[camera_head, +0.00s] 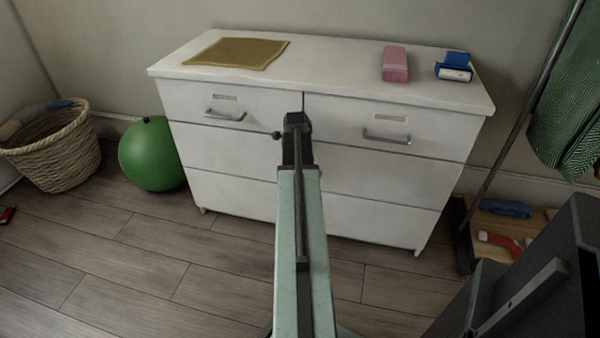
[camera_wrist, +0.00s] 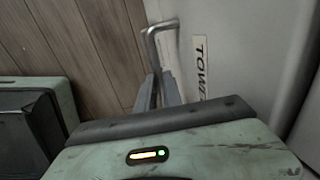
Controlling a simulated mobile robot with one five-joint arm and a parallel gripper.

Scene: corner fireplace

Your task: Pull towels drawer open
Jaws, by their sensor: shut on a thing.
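The white dresser (camera_head: 408,185) stands against the wall, with two top drawers and wider drawers below; the visible fronts look closed. In the wrist view, a front (camera_wrist: 235,50) carries a label (camera_wrist: 200,68) that starts "TOWE"; the rest is hidden by my gripper body. A metal bar handle (camera_wrist: 160,27) sticks out beside the label. My gripper (camera_wrist: 156,88) is shut on this handle. In the head view, my arm hides the fingertips and this handle.
A tan cloth (camera_head: 237,53), a pink case (camera_head: 395,63) and a blue-and-white item (camera_head: 454,67) lie on top. A wicker basket (camera_head: 55,150) and green ball (camera_head: 150,155) stand left. The floor in front is clear.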

